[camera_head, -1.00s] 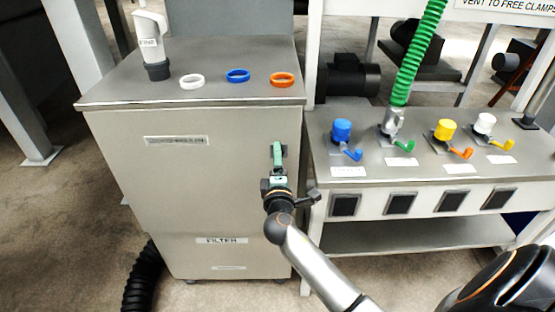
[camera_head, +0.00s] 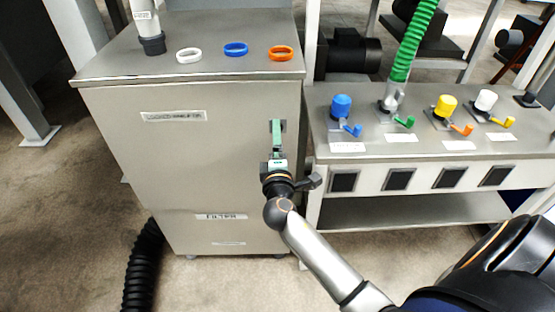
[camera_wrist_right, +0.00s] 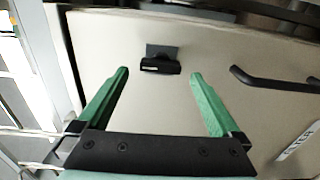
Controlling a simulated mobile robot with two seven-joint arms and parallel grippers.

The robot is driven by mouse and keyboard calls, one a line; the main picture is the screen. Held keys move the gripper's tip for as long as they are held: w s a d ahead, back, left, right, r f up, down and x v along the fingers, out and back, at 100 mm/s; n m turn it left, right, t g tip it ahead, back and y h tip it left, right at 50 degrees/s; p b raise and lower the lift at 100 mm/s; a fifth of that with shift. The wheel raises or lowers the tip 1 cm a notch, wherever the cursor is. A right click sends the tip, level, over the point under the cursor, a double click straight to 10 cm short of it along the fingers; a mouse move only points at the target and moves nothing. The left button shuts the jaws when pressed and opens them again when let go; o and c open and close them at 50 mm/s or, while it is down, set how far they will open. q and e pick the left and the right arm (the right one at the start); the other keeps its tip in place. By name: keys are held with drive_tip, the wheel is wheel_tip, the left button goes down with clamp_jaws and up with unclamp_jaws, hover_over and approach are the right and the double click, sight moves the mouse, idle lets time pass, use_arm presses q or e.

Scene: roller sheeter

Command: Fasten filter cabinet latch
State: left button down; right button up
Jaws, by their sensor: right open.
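The grey filter cabinet (camera_head: 200,165) stands left of centre in the head view. Its latch (camera_wrist_right: 161,66), a dark tab on a grey plate, shows on the cabinet face in the wrist view. In the head view the latch area is at the front's upper right, mostly hidden by my gripper. My right gripper (camera_head: 277,128) faces this area. In the wrist view its green fingers (camera_wrist_right: 160,72) are spread and empty, with the latch between and beyond their tips. I cannot tell the remaining distance or whether the latch is fastened. My left gripper is not in view.
A dark bar handle (camera_wrist_right: 275,84) is right of the fingers in the wrist view. White, blue and orange rings (camera_head: 281,53) lie on the cabinet top. A bench (camera_head: 420,135) with coloured valves adjoins on the right. A black hose (camera_head: 142,265) runs along the floor.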

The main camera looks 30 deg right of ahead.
drive_tip(key=b+v, duration=0.1)
drive_tip(key=v, duration=0.9)
idle(0.4)
drive_tip(key=s+a+f+m+g+y+p, duration=0.1)
drive_tip(key=s+a+f+y+p, duration=0.15)
drive_tip(key=f, duration=0.25)
drive_tip(key=s+a+f+m+g+y+p, duration=0.1)
drive_tip(key=s+a+f+g+y+p, duration=0.1)
drive_tip(key=f+y, duration=0.25)
drive_tip(key=s+a+f+m+g+y+p, duration=0.1)
drive_tip(key=s+a+f+m+y+p, duration=0.1)
drive_tip(key=s, duration=0.4)
drive_tip(key=s+a+f+m+g+y+p, duration=0.1)
drive_tip(key=s+a+f+m+y+p, duration=0.1)
drive_tip(key=s+f+m, duration=0.3)
drive_tip(key=shift+s+a+m+g+y, duration=0.45)
drive_tip(key=shift+s+a, duration=0.2)
drive_tip(key=shift+a, duration=0.25)
drive_tip(key=shift+f, duration=0.1)
